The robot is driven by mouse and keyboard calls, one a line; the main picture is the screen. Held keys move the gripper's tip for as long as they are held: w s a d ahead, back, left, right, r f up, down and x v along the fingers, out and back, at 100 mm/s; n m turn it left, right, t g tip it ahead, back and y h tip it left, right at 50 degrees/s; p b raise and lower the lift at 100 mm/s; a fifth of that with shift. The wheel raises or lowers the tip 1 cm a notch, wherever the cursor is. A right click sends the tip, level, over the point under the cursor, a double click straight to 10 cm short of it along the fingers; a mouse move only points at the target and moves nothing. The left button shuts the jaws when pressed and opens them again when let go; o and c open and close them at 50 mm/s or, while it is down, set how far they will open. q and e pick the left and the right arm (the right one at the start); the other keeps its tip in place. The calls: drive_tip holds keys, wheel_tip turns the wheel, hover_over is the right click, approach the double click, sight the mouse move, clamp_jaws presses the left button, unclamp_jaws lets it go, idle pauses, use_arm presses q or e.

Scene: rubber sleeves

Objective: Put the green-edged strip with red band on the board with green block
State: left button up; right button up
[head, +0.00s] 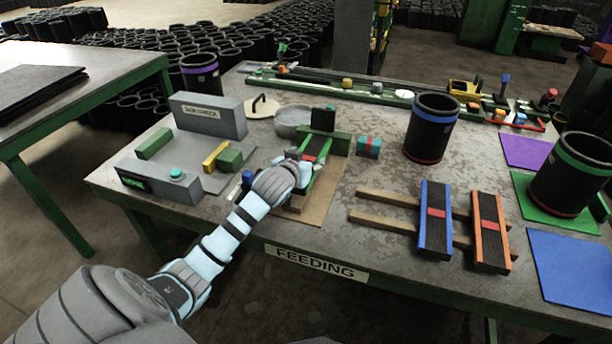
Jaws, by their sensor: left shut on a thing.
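The green-edged strip with red band (321,147) is in the head view at the middle of the table. My left gripper (306,166) is shut on it, near its red band. The strip's near part is partly hidden by the gripper. The tan board (326,203) lies under and to the right of the gripper, with a green block (341,144) at its far end. The strip lies over the board, its far end close to the green block. I cannot tell whether it touches the board. My right gripper is not in view.
A blue-edged strip (435,220) and an orange-edged strip (490,232) lie on wooden rails at right. A black sleeve with a blue band (432,128) stands behind them. A red-and-teal block (369,147) sits right of the board. A grey fixture (208,116) stands at left.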

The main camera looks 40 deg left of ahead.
use_arm(q)
wheel_tip(320, 180, down, 4)
drive_tip(key=shift+s+r+b, duration=0.1)
drive_tip(key=shift+b, duration=0.4)
drive_tip(key=o, duration=1.2)
drive_tip(key=shift+r, duration=0.1)
drive_tip(key=shift+s+d+r, duration=0.1)
drive_tip(key=shift+s, duration=0.1)
drive_tip(key=p+v, duration=0.3)
drive_tip(key=v, duration=0.8)
drive_tip(key=shift+s+d+r+p, duration=0.1)
drive_tip(key=shift+s+r+p, duration=0.05)
drive_tip(key=shift+s+p, duration=0.15)
